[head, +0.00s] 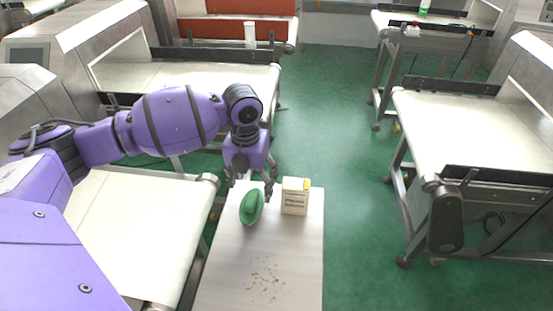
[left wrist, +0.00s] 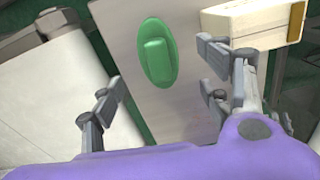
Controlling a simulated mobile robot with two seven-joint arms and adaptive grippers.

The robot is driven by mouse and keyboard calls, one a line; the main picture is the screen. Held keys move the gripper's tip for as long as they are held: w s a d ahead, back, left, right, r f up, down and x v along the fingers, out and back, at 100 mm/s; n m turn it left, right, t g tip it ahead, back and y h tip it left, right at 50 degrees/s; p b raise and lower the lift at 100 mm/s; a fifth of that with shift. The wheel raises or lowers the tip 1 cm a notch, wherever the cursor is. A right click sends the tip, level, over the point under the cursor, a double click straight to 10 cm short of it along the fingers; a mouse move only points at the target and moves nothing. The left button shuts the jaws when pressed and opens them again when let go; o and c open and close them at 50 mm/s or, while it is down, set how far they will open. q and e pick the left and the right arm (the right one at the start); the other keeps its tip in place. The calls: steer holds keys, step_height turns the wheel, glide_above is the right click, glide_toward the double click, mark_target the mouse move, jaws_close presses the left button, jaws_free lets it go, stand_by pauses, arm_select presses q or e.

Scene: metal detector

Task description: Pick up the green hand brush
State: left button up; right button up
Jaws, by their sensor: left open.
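The green hand brush (head: 251,206) lies on a narrow light-topped table (head: 228,262), toward its far end. In the left wrist view the brush (left wrist: 157,52) shows as a green oval with a raised block on it. My left gripper (head: 250,183) is above the far end of the table, just beyond the brush, pointing down. In the left wrist view its fingers (left wrist: 160,85) are spread apart with nothing between them, and the brush lies ahead of the gap. My right gripper is in neither view.
A cream box (head: 295,196) with a yellow corner stands close right of the brush; it also shows in the left wrist view (left wrist: 252,22). Brown crumbs (head: 266,280) lie on the nearer tabletop. Conveyors (head: 150,220) flank the table at left, with green floor at right.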

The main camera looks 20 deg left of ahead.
mark_target(251, 198)
arm_select(q)
steer(key=shift+s+f, duration=0.15)
steer(key=shift+f, duration=0.4)
steer(key=shift+s+f, duration=0.15)
steer(key=shift+f, duration=0.4)
steer(key=shift+a+f, duration=0.1)
steer(key=shift+f, duration=0.2)
step_height(251, 198, down, 4)
steer(key=shift+a+f, duration=0.1)
steer(key=shift+f, duration=0.1)
steer(key=shift+w+f, duration=0.1)
steer(key=c, duration=0.9)
steer(key=shift+c, duration=1.7)
steer(key=shift+r, duration=0.75)
steer(key=s+a+r+p, duration=0.1)
steer(key=s+r, duration=1)
steer(key=s, duration=0.3)
steer(key=shift+a+r, duration=0.3)
steer(key=shift+a, duration=0.05)
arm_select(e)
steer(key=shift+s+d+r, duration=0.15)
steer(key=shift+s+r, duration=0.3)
